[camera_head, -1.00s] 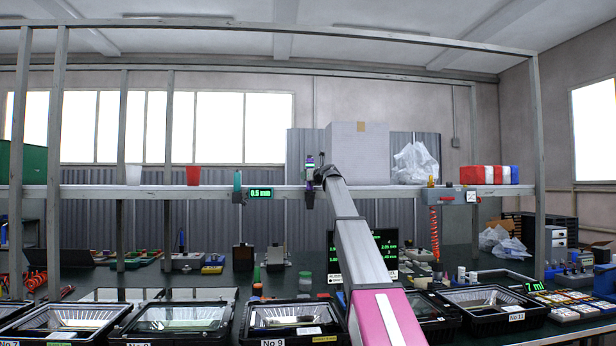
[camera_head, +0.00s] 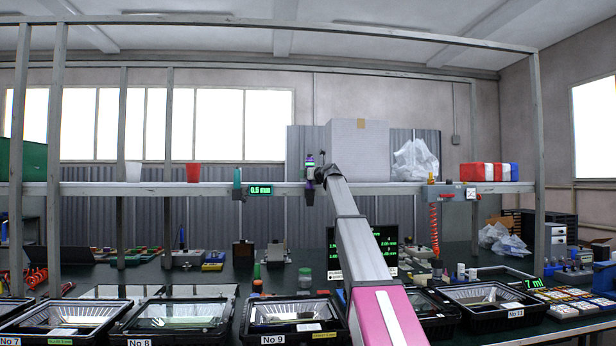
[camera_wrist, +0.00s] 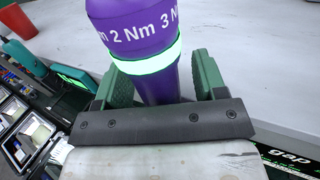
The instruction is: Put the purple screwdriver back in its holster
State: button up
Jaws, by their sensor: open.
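The purple screwdriver (camera_wrist: 160,85) has a white-green band and torque figures such as "2 Nm" on its handle. It stands upright at the shelf's front edge in the head view (camera_head: 309,188). My gripper (camera_wrist: 165,82) is open, with its green fingers on either side of the handle in the wrist view. In the head view my gripper (camera_head: 319,174) is small and at the shelf's height. The holster cannot be made out; the screwdriver's lower end is hidden behind my gripper in the wrist view.
The shelf (camera_head: 400,188) carries a large box (camera_head: 358,150), a plastic bag (camera_head: 415,160) and a red cup (camera_head: 193,173). A teal tool (camera_head: 237,185) hangs at its edge beside a "0.5 mm" display (camera_head: 260,190). Floodlight housings, such as No 9 (camera_head: 290,318), line the bench below.

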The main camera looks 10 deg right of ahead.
jog(key=v, duration=1)
jog(key=shift+s+d, duration=0.1)
jog(key=shift+s, duration=0.05)
